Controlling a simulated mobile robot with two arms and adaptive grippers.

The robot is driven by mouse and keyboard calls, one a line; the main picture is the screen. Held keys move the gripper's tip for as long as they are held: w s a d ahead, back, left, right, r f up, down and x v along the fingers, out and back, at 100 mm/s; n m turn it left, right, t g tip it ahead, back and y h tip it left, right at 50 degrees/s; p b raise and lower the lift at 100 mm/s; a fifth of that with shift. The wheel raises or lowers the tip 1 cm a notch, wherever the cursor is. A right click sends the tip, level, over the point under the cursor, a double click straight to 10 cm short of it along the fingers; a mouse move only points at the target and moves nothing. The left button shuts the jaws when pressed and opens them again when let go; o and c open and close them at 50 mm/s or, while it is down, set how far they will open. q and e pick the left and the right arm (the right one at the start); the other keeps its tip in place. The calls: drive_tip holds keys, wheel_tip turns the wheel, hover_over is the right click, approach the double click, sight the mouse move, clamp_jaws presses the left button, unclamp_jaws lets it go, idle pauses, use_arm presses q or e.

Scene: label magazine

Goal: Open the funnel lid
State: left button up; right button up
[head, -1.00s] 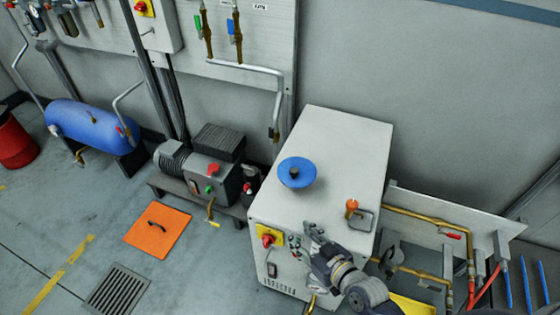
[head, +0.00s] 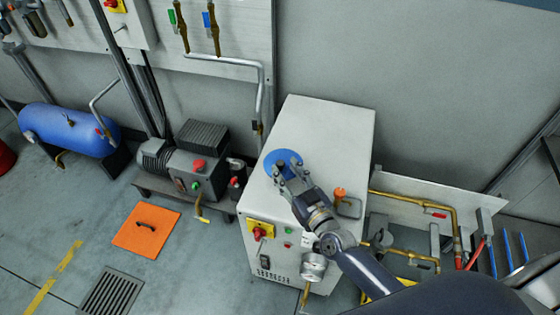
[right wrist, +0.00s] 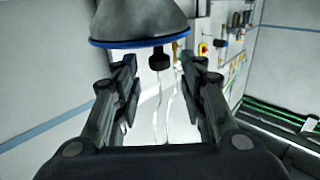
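The funnel lid (head: 283,156) is a blue disc on top of the white cabinet, partly hidden by my right gripper (head: 289,176) in the head view. In the right wrist view the picture looks upside down: the grey funnel (right wrist: 140,18) is at the top, with the lid's blue rim (right wrist: 140,43) below it. The lid's black knob (right wrist: 160,60) hangs under the rim, between the lines of the two fingers. My right gripper is open, with nothing between its fingertips that I can see it touching. My left gripper is not in view.
The white cabinet (head: 335,125) has an orange-topped fitting and handle (head: 342,202) to the right of my gripper. Its front carries a red knob on a yellow plate (head: 260,231). Brass pipes (head: 410,199) run at its right; a pump (head: 190,160) stands at its left.

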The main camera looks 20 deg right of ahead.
sight(282, 166)
drive_tip(key=shift+w+a, duration=0.2)
drive_tip(key=shift+w, duration=0.85)
drive_tip(key=shift+w+a, duration=0.2)
drive_tip(key=shift+w, duration=0.85)
clamp_jaws()
